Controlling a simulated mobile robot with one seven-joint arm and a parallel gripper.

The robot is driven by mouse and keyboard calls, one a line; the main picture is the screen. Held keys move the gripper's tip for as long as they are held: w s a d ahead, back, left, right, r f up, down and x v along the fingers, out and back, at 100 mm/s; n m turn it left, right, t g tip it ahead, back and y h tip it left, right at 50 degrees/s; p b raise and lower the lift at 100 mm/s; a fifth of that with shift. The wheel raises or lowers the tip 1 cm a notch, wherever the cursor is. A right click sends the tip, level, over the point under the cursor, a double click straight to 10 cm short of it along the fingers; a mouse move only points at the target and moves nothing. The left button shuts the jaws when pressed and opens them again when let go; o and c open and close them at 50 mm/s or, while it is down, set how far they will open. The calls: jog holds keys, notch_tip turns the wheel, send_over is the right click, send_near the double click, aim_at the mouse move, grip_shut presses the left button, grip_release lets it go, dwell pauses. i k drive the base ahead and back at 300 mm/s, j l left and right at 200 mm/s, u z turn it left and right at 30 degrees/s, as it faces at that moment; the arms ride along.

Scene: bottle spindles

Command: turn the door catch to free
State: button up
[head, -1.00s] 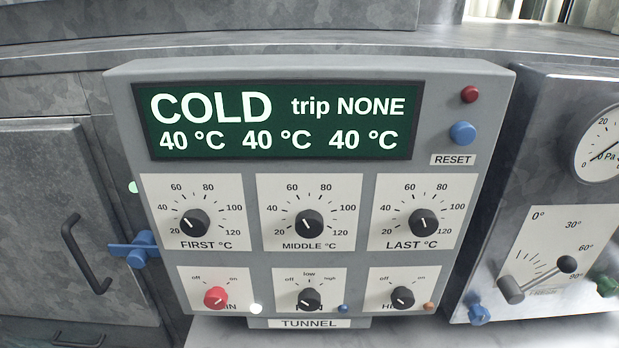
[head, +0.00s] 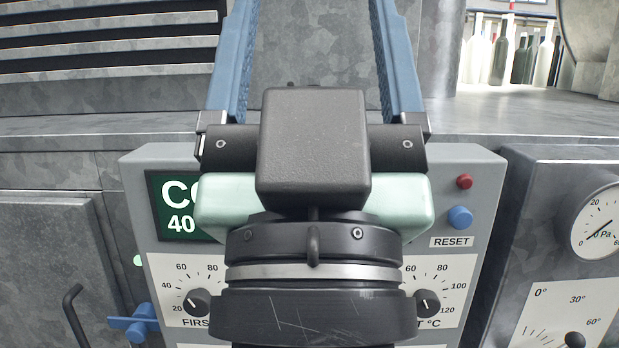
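The door catch looks to be the blue handle (head: 136,323) at the left edge of the tunnel panel, beside the grey door (head: 50,262). Its blue bar lies about level, with a raised knob in the middle. My gripper (head: 312,45) is raised in front of the panel, its two blue fingers wide apart and running out of the top of the view. Nothing shows between the fingers in view; their tips are cut off. The gripper is well above and to the right of the blue handle, not touching it.
The door's dark pull handle (head: 75,312) is left of the catch. A gauge (head: 598,228) and angle-scale panel are at right. Bottles (head: 520,60) stand at the back right.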

aim_at(144, 320)
jog(key=j+z, duration=0.25)
jog(key=j, duration=0.6)
jog(key=j+z, duration=0.3)
jog(key=j, duration=0.55)
